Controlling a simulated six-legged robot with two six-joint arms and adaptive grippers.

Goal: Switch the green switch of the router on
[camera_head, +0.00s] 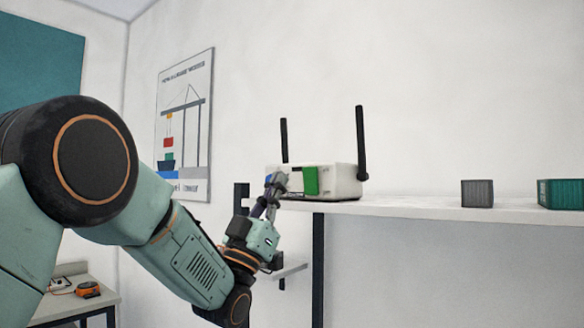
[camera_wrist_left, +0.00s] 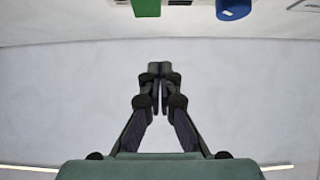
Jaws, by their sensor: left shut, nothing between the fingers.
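The white router (camera_head: 343,181) with two black antennas stands on the wall shelf in the head view. Its green switch (camera_head: 311,181) is on the front face, and a blue part (camera_head: 268,180) shows left of it. My left gripper (camera_head: 279,181) appears in front of the router between the blue part and the green switch, covering some of the front. In the left wrist view my left gripper (camera_wrist_left: 160,70) is shut and empty. The green switch (camera_wrist_left: 146,7) and blue part (camera_wrist_left: 233,8) are cut by the top edge there, apart from the fingertips. My right gripper is not in view.
The white shelf (camera_head: 420,208) runs to the right, bare beside the router. A grey container (camera_head: 477,194) and a green container (camera_head: 560,194) stand farther right. A crane poster (camera_head: 184,127) hangs behind my left arm. A table (camera_head: 70,305) with an orange item is lower left.

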